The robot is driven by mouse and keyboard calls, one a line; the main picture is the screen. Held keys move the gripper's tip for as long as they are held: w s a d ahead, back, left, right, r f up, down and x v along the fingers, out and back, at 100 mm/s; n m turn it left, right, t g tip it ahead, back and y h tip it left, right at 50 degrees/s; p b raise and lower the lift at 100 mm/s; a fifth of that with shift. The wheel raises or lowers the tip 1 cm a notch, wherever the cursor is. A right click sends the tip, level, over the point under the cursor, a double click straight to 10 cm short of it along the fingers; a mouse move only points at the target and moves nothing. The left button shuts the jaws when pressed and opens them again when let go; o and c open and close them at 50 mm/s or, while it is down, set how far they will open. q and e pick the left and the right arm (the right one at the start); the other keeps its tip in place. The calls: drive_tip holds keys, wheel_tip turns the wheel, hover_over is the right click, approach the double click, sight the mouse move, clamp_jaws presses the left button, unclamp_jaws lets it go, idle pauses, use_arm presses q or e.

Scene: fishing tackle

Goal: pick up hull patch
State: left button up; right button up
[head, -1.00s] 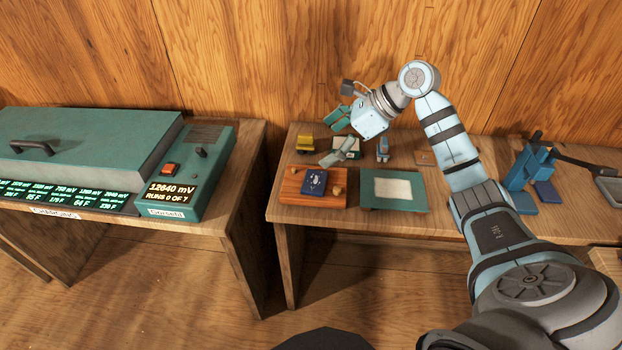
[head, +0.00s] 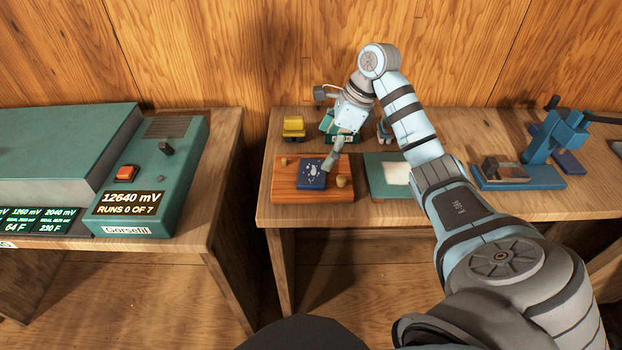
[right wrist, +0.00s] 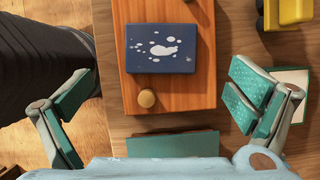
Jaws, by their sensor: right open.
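A dark blue plate with white spots (head: 311,174), which looks like the hull patch, lies flat on an orange wooden board (head: 280,190). In the right wrist view the plate (right wrist: 160,48) sits above the picture's middle, with the board (right wrist: 190,95) under it. My right gripper (head: 330,140) is above the table, just behind and right of the plate in the head view, and apart from it. In the right wrist view the right gripper (right wrist: 160,103) has its teal fingers spread wide with nothing between them held. My left gripper is out of view.
Wooden knobs, one near the plate (head: 341,181), stand on the board. A yellow object (head: 293,126) and a green-and-white item stand behind. A green tray (head: 379,183) with a pale sheet lies right. A blue press (head: 560,138) stands farther right. The Gorsefil machine (head: 140,205) is on the left table.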

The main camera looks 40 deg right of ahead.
sight(313, 171)
drive_tip(key=x, duration=0.7)
drive_tip(key=shift+d+f, duration=0.1)
drive_tip(key=shift+f, duration=0.1)
drive_tip(key=c, duration=1.3)
drive_tip(key=shift+r, duration=0.15)
